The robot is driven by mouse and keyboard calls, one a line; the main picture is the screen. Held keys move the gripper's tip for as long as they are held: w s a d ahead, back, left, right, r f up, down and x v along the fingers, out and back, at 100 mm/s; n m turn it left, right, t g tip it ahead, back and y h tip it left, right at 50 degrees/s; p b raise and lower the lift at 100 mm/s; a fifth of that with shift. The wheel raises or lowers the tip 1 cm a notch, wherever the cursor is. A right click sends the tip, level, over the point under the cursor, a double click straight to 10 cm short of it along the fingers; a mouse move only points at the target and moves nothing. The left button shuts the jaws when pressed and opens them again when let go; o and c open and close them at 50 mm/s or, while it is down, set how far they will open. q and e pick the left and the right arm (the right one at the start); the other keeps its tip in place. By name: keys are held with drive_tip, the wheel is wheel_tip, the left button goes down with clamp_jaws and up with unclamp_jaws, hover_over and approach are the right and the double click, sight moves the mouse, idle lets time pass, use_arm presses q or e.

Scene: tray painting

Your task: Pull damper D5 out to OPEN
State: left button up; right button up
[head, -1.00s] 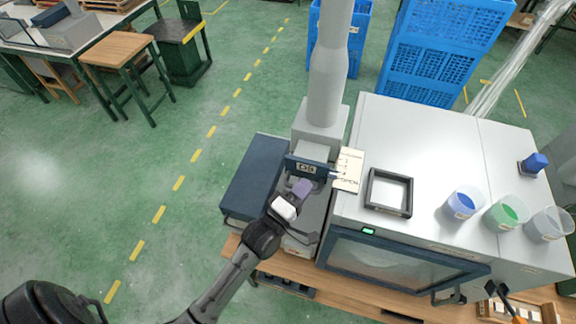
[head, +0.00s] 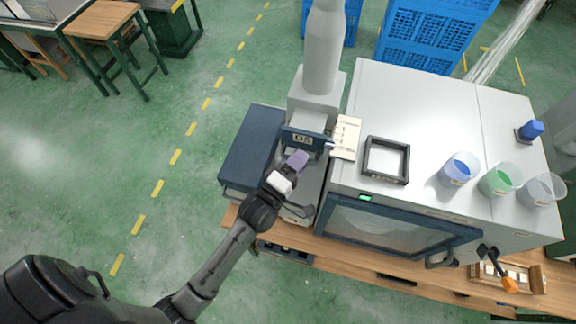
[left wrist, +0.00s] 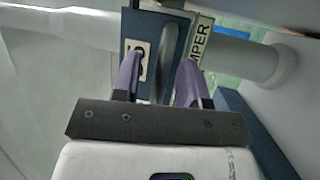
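Damper D5 shows as a dark blue plate with a D5 label (head: 303,139) on the front of the grey duct. In the left wrist view the blue plate (left wrist: 133,25) stands behind the fingers, with a grey upright handle (left wrist: 170,58) in front of it. My left gripper (head: 297,161) is right at the plate's front. Its two purple fingers (left wrist: 160,80) are apart, one on each side of the handle, with gaps visible. A pale marked card (head: 346,138) stands to the right of the plate; its lettering is unreadable in the head view. My right gripper is out of view.
A grey cabinet (head: 420,105) stands right of the duct, with a black square frame (head: 386,160) and blue (head: 459,169), green (head: 499,180) and grey (head: 542,190) cups on top. A dark blue box (head: 252,150) is left of the duct. Green floor lies open at left.

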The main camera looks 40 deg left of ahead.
use_arm(q)
drive_tip(key=s+f+b, duration=0.2)
drive_tip(key=s+b, duration=0.1)
drive_tip(key=s, duration=1)
drive_tip(key=shift+s+a+f, duration=0.15)
drive_tip(key=shift+a+f, duration=0.05)
drive_tip(key=shift+a, duration=0.25)
drive_tip(key=s+d+f+m+g, duration=0.1)
drive_tip(key=s+f+m+g, duration=0.2)
drive_tip(key=f+m+g, duration=0.4)
drive_tip(key=s+d+f+m+g, duration=0.1)
drive_tip(key=s+f+m+g, duration=0.4)
drive_tip(key=m, duration=0.4)
drive_tip(key=s+a+r+m+g+y+p, duration=0.1)
drive_tip(key=s+a+r+m+g+p, duration=0.1)
drive_tip(key=r+p, duration=0.8)
drive_tip(key=s+a+g+p, duration=0.1)
drive_tip(key=s+g, duration=0.1)
drive_tip(key=s, duration=0.1)
